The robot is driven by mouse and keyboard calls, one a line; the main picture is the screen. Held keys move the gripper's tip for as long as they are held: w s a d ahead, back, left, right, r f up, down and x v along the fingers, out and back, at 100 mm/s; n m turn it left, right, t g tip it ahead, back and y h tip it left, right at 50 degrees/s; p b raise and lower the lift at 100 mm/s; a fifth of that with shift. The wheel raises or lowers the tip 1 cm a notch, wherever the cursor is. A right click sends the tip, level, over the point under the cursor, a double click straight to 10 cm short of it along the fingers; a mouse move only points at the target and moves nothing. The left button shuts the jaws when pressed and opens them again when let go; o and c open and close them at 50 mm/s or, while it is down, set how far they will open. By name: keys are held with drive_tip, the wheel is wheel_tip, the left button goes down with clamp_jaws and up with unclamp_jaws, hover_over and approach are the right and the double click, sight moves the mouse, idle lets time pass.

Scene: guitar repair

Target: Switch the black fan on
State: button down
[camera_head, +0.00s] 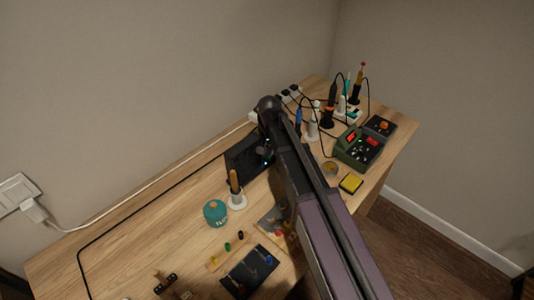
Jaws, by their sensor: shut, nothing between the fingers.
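The black fan (244,158) looks like a dark, boxy unit standing on the wooden workbench near the wall, left of my arm. A small bluish-white light spot shows at its right side. My dark arm reaches up from the lower right and covers part of the bench. My gripper (267,150) is small and dark at the arm's far end, close by the fan's right edge. It is shut and empty. I cannot tell whether it touches the fan. The fan's switch cannot be made out, and its right side is partly hidden by my arm.
A teal canister (215,212) and a white holder with a wooden-handled tool (236,192) stand in front of the fan. A green soldering station (358,148), yellow sponge (351,183) and several upright tools are at right. Cables run along the wall. The bench's left part is mostly clear.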

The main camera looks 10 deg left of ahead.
sight(269, 158)
drive_tip(key=shift+r+p, duration=2.6)
drive_tip(key=shift+r, duration=0.2)
drive_tip(key=s+d+r+p, duration=0.1)
drive_tip(key=s+d, duration=0.3)
drive_tip(key=d, duration=0.6)
drive_tip(key=s+d+r+p, duration=0.1)
drive_tip(key=s+d, duration=0.3)
drive_tip(key=d, duration=0.7)
drive_tip(key=s+d+r+p, duration=0.1)
drive_tip(key=s+d, duration=0.2)
drive_tip(key=d, duration=0.8)
drive_tip(key=shift+s+r, duration=0.15)
drive_tip(key=shift+s, duration=0.25)
